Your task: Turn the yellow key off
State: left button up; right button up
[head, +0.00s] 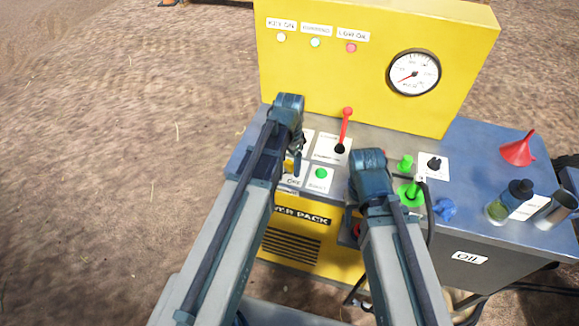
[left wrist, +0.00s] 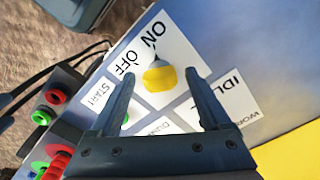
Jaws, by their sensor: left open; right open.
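The yellow key (left wrist: 160,78) sits on a white plate with ON and OFF labels in the left wrist view. Its pale narrow end points roughly towards ON. My left gripper (left wrist: 160,73) is open, with one finger on each side of the key and gaps visible on both sides. In the head view my left gripper (head: 296,150) is over the panel's left part and hides the key. My right gripper (head: 370,175) is over the panel's middle, right of the green start button (head: 320,173); its fingers are mostly hidden.
A red lever (head: 346,125) rises behind the grippers. The yellow gauge board (head: 330,75) stands at the back. Green fittings (head: 405,163), an oil bottle (head: 510,200) and a red funnel (head: 518,150) are on the right. Red and green fittings (left wrist: 54,97) show left in the left wrist view.

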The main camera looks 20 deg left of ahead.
pick_arm(q)
grip_shut()
dwell(0.4)
jog(key=n, duration=0.5)
jog(key=shift+n, duration=0.3)
jog(key=n, duration=0.6)
jog(key=shift+n, duration=0.3)
dwell(0.4)
